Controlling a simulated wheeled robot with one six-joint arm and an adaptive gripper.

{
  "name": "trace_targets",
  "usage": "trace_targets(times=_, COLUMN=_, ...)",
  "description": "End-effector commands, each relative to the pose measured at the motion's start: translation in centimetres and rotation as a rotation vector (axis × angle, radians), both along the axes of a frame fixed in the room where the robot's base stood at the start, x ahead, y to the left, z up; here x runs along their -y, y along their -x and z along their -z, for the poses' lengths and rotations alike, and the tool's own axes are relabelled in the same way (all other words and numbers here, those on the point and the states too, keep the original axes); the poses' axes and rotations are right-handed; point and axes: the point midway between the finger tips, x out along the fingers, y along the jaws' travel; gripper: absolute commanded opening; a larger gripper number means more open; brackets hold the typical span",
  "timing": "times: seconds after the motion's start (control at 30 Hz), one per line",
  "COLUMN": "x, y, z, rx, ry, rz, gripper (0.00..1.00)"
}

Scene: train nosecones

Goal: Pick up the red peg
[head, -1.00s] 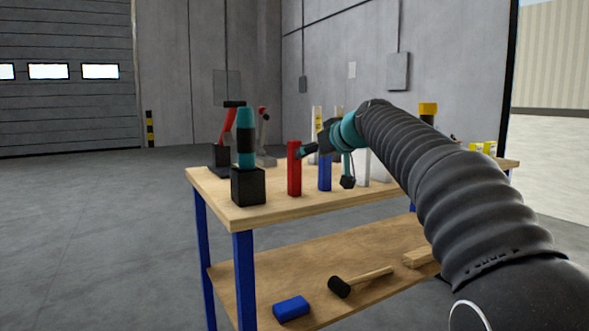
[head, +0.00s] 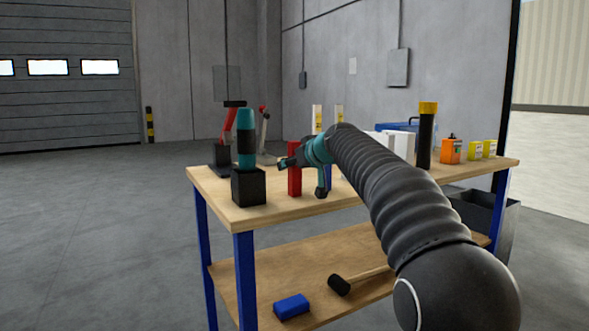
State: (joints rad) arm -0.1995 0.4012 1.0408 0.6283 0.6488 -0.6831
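The red peg (head: 295,183) stands upright on the wooden workbench top (head: 225,200), right of the black block. My gripper (head: 284,163) reaches in from the right and its fingers cross the upper part of the peg in the head view. They point left and their tips show just past the peg's left edge. I cannot tell whether they touch it or pass in front. The fingers are small and dark, so their opening is unclear. A blue peg (head: 329,181) behind my gripper is mostly hidden.
Close left stands a black block (head: 249,187) with a teal-and-black tool (head: 246,140). Behind it is a red-handled clamp (head: 229,127). To the right are a yellow-topped black flashlight (head: 426,140) and an orange container (head: 450,151). A mallet (head: 341,284) lies on the lower shelf.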

Motion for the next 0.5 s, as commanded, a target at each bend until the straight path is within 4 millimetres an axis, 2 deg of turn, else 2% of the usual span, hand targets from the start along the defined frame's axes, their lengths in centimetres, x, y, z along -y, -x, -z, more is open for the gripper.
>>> trace_targets(times=0.1, x=0.03, y=0.03, z=0.02, rx=0.0, ry=0.0, rz=0.0, gripper=0.6)
trace_targets(times=0.33, x=0.05, y=0.04, z=0.02, rx=0.0, ry=0.0, rz=0.0, gripper=0.03)
trace_targets(times=0.37, x=0.05, y=0.04, z=0.02, rx=0.0, ry=0.0, rz=0.0, gripper=0.0)
trace_targets(times=0.5, x=0.06, y=0.06, z=-0.09, rx=0.001, ry=0.0, rz=0.001, gripper=0.0)
